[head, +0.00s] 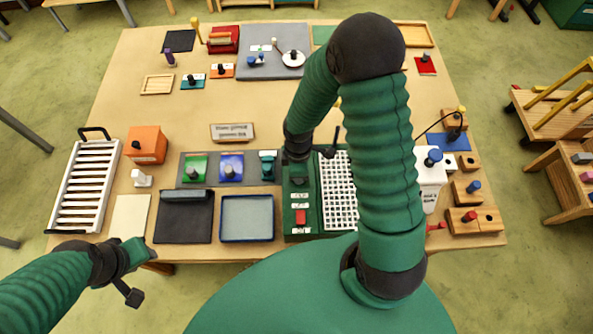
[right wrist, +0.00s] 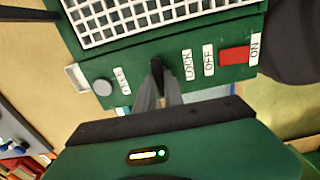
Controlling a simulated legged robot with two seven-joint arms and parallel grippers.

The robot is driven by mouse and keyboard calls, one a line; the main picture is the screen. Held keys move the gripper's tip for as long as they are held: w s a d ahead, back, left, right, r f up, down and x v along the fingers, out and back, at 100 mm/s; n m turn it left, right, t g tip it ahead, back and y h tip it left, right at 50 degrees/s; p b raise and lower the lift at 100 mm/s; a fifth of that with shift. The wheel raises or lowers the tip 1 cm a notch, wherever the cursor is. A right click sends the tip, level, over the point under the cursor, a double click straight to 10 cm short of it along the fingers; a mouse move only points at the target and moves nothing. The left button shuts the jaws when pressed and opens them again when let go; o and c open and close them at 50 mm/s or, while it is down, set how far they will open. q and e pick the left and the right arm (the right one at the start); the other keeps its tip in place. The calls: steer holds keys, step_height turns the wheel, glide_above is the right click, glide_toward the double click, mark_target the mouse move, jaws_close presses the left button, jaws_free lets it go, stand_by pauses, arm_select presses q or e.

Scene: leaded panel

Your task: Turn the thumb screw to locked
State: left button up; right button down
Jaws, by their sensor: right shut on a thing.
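The green panel (head: 291,230) stands at the front middle of the table, and it fills the top of the right wrist view (right wrist: 215,45). A dark upright thumb screw (right wrist: 157,68) stands on it, between a LOCK label (right wrist: 187,64) and another label (right wrist: 122,81) that I cannot read surely. My right gripper (right wrist: 159,82) is shut on the thumb screw, its fingers hiding the lower part. In the head view my right arm partly hides the panel. My left gripper (head: 135,253) is off the table's front left corner, and its jaws are not clear.
A red switch (right wrist: 235,55) lies between OFF and ON labels, right of the LOCK label. A grey round knob (right wrist: 102,87) is left of the screw. A white grid (head: 338,190) covers the panel's right part. A blue-rimmed tray (head: 247,240) stands close left of the panel.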

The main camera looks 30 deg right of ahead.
steer(key=shift+d+r, duration=0.1)
steer(key=shift+d, duration=0.05)
stand_by(0.4)
steer(key=c, duration=1.5)
jaws_free()
steer(key=shift+o, duration=0.3)
steer(key=shift+s+d, duration=0.1)
steer(key=shift+d, duration=0.05)
steer(key=shift+r, duration=0.35)
step_height(320, 180, up, 16)
steer(key=shift+f, duration=0.15)
